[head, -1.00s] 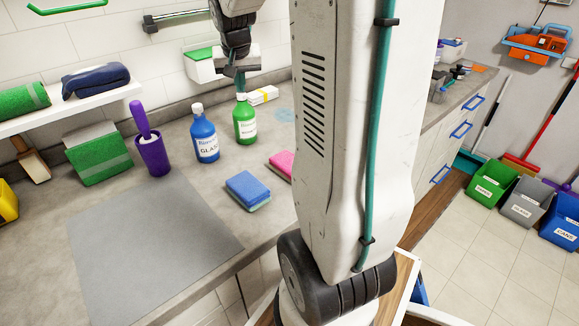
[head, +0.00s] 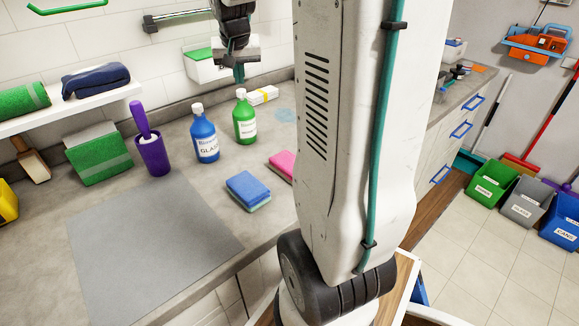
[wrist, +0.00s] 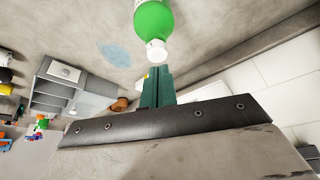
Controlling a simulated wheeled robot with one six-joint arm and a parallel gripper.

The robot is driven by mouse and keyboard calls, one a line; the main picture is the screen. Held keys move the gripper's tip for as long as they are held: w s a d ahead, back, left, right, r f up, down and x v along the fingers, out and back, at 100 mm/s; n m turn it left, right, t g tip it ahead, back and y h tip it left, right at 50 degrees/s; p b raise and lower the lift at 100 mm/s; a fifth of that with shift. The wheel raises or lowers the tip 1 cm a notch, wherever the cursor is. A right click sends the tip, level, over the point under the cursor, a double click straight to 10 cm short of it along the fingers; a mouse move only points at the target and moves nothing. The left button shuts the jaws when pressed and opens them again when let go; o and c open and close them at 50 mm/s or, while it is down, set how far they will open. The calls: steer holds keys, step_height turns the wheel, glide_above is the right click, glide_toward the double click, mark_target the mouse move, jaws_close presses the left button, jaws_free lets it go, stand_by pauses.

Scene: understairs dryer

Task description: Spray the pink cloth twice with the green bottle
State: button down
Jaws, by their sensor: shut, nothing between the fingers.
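The green bottle (head: 244,120) stands upright on the grey counter with a white cap. In the wrist view the green bottle (wrist: 152,20) is just beyond my fingertips. The pink cloth (head: 284,164) lies flat on the counter, partly hidden behind my arm. My gripper (head: 239,76) is above the green bottle, apart from it, its teal fingers pointing down. In the wrist view my gripper (wrist: 157,78) shows its fingers together and empty.
A blue bottle (head: 205,137) stands left of the green one. A blue sponge (head: 248,190) lies in front. A purple holder (head: 152,155) with a brush is at left. A yellow-white block (head: 263,95) lies behind. A grey mat (head: 150,240) leaves free room at front left.

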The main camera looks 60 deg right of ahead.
steer(key=shift+f, duration=0.25)
steer(key=shift+f, duration=0.85)
steer(key=shift+r, duration=1.1)
step_height(320, 180, up, 6)
stand_by(0.5)
stand_by(0.5)
